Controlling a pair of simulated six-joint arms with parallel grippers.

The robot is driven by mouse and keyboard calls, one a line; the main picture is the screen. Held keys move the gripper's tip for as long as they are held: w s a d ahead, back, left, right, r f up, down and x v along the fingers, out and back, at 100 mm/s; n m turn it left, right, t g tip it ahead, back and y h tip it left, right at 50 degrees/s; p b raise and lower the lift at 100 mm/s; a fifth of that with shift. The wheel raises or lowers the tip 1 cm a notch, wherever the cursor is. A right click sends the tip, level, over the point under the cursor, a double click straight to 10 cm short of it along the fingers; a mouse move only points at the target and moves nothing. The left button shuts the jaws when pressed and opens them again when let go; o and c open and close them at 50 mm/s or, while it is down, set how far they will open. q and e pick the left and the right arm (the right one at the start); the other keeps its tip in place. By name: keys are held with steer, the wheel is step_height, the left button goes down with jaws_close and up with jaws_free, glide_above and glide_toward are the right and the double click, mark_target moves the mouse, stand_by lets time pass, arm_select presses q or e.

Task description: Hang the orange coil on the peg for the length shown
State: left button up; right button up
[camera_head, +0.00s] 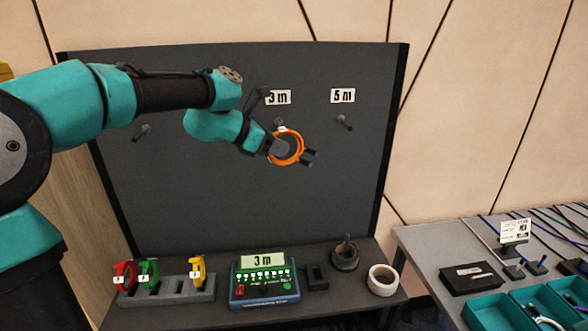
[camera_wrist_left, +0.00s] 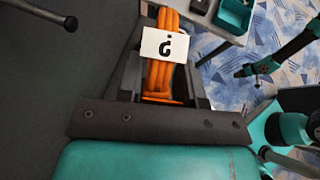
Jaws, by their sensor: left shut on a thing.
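The orange coil (camera_head: 298,138) is a ring held upright in front of the board, with a white tag. In the left wrist view the tag (camera_wrist_left: 163,45) on the orange coil (camera_wrist_left: 161,78) shows an upside-down question mark. My left gripper (camera_head: 308,157) is shut on the coil. The peg (camera_head: 279,121) below the "3 m" label (camera_head: 278,97) is just above the coil in the picture; the gap in depth is unclear. The tester (camera_head: 263,284) displays "3 m". An arm part, apparently my right, shows in the left wrist view; its jaws are unclear.
Another peg (camera_head: 141,132) is at left. A rack (camera_head: 170,296) holds red, green and yellow coils. A tape roll (camera_head: 382,280) lies at the shelf's right. A side table (camera_head: 428,243) carries teal bins.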

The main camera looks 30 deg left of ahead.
arm_select(q)
steer(key=shift+a+r, duration=0.1)
steer(key=shift+r, duration=0.15)
stand_by(0.3)
